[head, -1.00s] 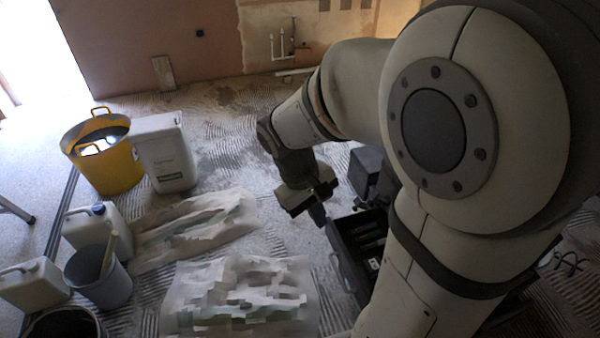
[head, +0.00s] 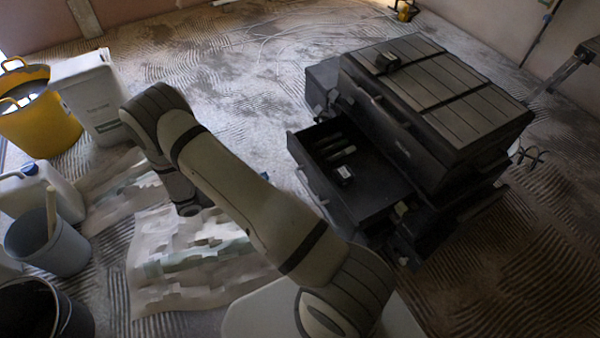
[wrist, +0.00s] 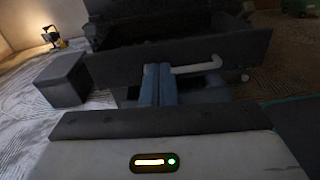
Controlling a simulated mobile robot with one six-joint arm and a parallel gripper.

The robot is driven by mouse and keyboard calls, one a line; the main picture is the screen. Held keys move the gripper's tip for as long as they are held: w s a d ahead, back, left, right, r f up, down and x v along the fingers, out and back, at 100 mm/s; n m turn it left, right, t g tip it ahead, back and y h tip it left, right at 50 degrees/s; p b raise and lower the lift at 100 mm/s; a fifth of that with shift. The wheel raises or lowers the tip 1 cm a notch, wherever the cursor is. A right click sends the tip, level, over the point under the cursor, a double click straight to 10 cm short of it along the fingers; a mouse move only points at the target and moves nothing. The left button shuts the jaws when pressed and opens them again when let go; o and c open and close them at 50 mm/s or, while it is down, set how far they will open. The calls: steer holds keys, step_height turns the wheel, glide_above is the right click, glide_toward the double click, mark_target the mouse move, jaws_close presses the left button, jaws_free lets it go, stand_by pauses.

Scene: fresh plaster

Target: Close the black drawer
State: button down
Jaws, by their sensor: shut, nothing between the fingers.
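The black drawer (head: 318,186) is pulled out from the left side of a black tool chest (head: 455,120) in the head view. Several dark items and a small dark box with a light label lie in it. In the wrist view the drawer front (wrist: 115,66) spans the upper middle, with a pale bar handle (wrist: 198,66) on it. In the head view my arm mostly hides the gripper.
Crumpled sheeting (head: 190,265) lies on the floor left of the drawer. A yellow tub (head: 40,125), a white container (head: 95,100), a grey bucket (head: 50,245) and a jerrycan (head: 45,190) stand farther left.

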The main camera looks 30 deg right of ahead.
step_height(320, 180, down, 3)
steer(key=n+t, duration=0.1)
steer(key=b, duration=0.2)
glide_toward(308, 163)
steer(key=shift+h, duration=0.3)
steer(key=d, duration=0.6)
steer(key=shift+w+d+f, duration=0.1)
steer(key=shift+d+f, duration=0.1)
steer(key=shift+d, duration=0.2)
